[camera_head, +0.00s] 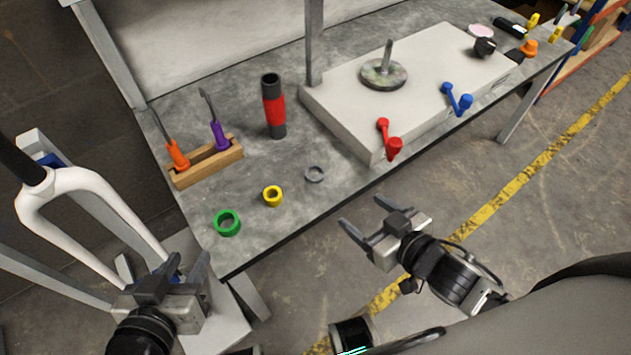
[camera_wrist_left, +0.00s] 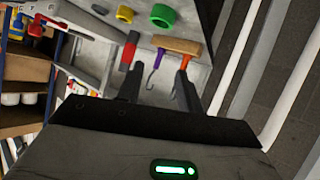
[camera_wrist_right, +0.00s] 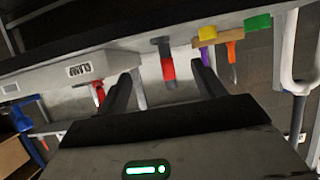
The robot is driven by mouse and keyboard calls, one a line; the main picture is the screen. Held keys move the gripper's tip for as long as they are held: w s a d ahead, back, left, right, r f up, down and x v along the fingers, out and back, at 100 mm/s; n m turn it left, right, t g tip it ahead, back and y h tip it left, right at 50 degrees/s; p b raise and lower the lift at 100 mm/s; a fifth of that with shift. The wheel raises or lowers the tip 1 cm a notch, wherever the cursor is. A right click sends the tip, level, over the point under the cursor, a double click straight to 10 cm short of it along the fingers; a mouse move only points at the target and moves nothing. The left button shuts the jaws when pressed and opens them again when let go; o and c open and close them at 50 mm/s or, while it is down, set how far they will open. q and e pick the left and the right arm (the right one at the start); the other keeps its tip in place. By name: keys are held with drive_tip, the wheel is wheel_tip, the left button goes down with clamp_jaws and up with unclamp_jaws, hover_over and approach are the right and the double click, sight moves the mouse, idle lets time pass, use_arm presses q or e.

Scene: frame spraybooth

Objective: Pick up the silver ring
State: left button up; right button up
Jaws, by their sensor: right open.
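The silver ring (camera_head: 314,174) lies flat on the grey workbench (camera_head: 290,205), near its front edge, right of the yellow ring (camera_head: 272,196) and the green ring (camera_head: 227,222). My left gripper (camera_head: 182,268) is open and empty at the lower left, beside the white fork (camera_head: 85,180).
A red and black cylinder (camera_head: 274,108) stands behind the ring. A wooden holder (camera_head: 207,162) with orange and purple hooked tools is at the left. A white block (camera_head: 335,110) with red and blue handles stands at the right. The bench around the ring is clear.

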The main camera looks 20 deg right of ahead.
drive_tip(key=b, duration=0.2)
approach(310, 169)
drive_tip(key=shift+s+d+f, duration=0.1)
drive_tip(key=shift+s+f, duration=0.3)
drive_tip(key=shift+f, duration=0.05)
drive_tip(key=shift+w+f, duration=0.1)
drive_tip(key=shift+w, duration=0.3)
drive_tip(key=x, duration=0.4)
drive_tip(key=shift+w+r+b, duration=0.3)
drive_tip(key=shift+w+b, duration=0.05)
drive_tip(key=shift+b, duration=0.05)
drive_tip(key=shift+w+a+f, duration=0.1)
drive_tip(key=shift+w+a, duration=0.1)
drive_tip(key=shift+a, duration=0.05)
drive_tip(key=c, duration=1)
use_arm(q)
drive_tip(key=shift+g, duration=0.5)
drive_tip(key=f, duration=0.3)
drive_tip(key=w+d+f, duration=0.1)
drive_tip(key=f, duration=0.1)
use_arm(e)
drive_tip(key=shift+c, duration=0.2)
